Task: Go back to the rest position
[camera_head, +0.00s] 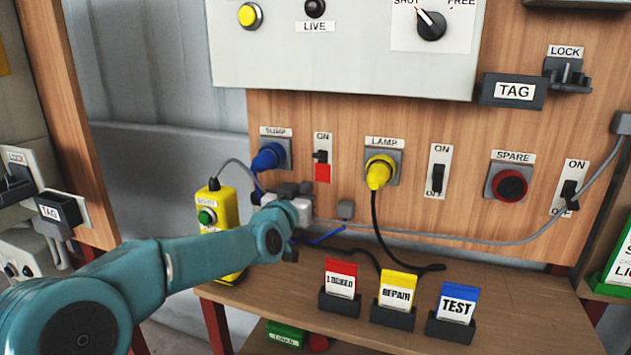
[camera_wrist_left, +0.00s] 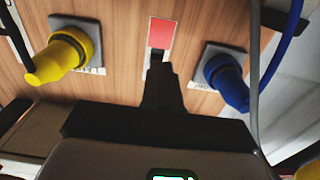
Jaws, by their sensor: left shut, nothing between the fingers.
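My left arm comes in from the left in the head view and reaches to the wooden panel's lower part. Its dark gripper (camera_head: 303,187) is in front of the panel, just below the switch (camera_head: 321,158) with a red patch, between the blue SUMP plug (camera_head: 268,157) and the yellow LAMP plug (camera_head: 380,170). In the left wrist view the fingers (camera_wrist_left: 165,72) are shut with nothing between them. They overlap the area beside the red patch (camera_wrist_left: 160,33); I cannot tell whether they touch the switch. My right gripper is not in view.
The shelf (camera_head: 270,300) carries LOCKED (camera_head: 340,280), REPAIR (camera_head: 397,290) and TEST (camera_head: 457,305) cards in holders. A black cable and a grey cable (camera_head: 480,241) cross the panel. A wooden post (camera_head: 68,120) stands left.

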